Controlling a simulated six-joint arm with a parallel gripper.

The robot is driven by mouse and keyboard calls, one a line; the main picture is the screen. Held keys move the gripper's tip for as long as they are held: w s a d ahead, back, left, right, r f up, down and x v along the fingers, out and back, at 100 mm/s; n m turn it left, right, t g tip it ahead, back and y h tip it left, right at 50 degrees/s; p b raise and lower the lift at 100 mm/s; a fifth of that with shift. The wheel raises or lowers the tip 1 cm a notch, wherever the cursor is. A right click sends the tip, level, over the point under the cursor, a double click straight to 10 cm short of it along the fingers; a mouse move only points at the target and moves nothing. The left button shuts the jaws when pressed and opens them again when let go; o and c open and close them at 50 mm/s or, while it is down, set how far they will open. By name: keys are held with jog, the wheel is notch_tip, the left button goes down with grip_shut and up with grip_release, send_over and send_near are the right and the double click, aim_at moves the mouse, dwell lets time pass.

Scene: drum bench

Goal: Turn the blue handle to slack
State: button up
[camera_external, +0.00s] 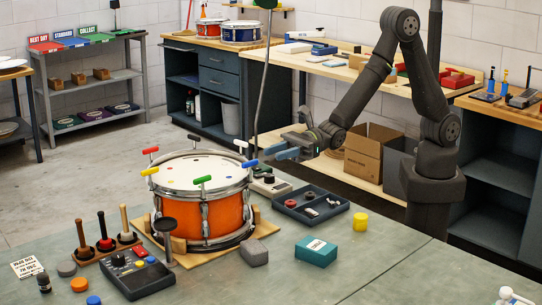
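An orange drum (216,216) with a pale head stands on a wooden base on the bench. Coloured T-handles stand around its rim. The blue handle (249,163) is at the drum's right rim, with its bar close to level in the picture. The green handle (202,180) is at the front, the yellow handle (149,171) and red handle (150,151) at the left, and a white handle (241,143) at the back right. My gripper (272,153) reaches in from the right, just right of the blue handle. Contact between them and the finger opening are too small to tell.
A dark tray (311,205) with small parts, a teal box (316,251), a yellow cylinder (360,221) and a grey block (254,253) lie right of the drum. A control box (136,275) and a rack of mallets (104,243) stand front left. A thin pole rises behind the drum.

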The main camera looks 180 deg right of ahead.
aim_at(242, 165)
jog(key=x, duration=1.1)
jog(key=shift+w+d, duration=0.25)
grip_shut()
